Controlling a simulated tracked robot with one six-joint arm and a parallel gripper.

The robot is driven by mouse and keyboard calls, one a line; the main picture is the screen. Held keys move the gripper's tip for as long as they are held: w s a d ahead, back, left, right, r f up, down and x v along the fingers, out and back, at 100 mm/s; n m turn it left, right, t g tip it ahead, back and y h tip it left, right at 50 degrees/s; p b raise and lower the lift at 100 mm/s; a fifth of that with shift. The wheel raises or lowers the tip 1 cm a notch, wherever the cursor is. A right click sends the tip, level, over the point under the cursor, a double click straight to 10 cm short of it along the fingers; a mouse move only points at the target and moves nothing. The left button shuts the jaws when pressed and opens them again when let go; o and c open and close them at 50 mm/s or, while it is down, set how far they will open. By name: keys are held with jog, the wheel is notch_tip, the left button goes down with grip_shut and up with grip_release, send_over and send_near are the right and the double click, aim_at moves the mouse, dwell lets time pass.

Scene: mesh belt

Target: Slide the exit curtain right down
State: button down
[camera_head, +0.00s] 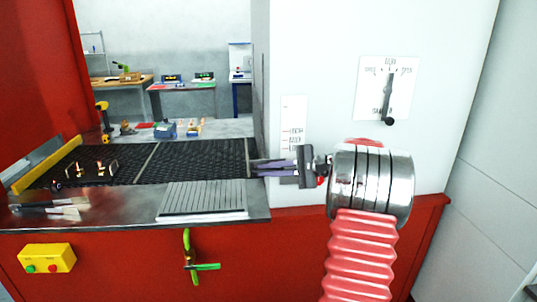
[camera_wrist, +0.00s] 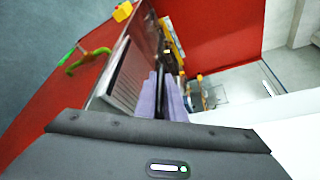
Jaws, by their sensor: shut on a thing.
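My gripper (camera_head: 258,167) reaches left from the arm, level, at the left edge of the white housing (camera_head: 325,60), just above the right end of the dark mesh belt (camera_head: 190,160). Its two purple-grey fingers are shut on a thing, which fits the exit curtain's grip. The fingers hide most of it. In the wrist view the gripper (camera_wrist: 162,88) shows with its fingers close together and a dark strip between them. The curtain itself is not clearly visible at the housing's left side, so its height cannot be told.
A marked scale plate (camera_head: 293,124) and a dial with a black lever (camera_head: 388,95) are on the housing. A ribbed grey plate (camera_head: 203,199) lies before the belt. A green handle (camera_head: 188,258) and yellow button box (camera_head: 46,259) are on the red front.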

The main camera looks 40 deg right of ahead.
jog(key=shift+s+f, duration=0.1)
jog(key=shift+f, duration=0.35)
jog(key=c, duration=1.8)
grip_release()
jog(key=shift+c, duration=0.2)
jog(key=shift+r, duration=0.1)
jog(key=shift+s+d+r, duration=0.2)
jog(key=shift+s+d, duration=0.25)
jog(key=v, duration=1.2)
jog(key=shift+s, duration=0.3)
jog(key=shift+f, duration=0.15)
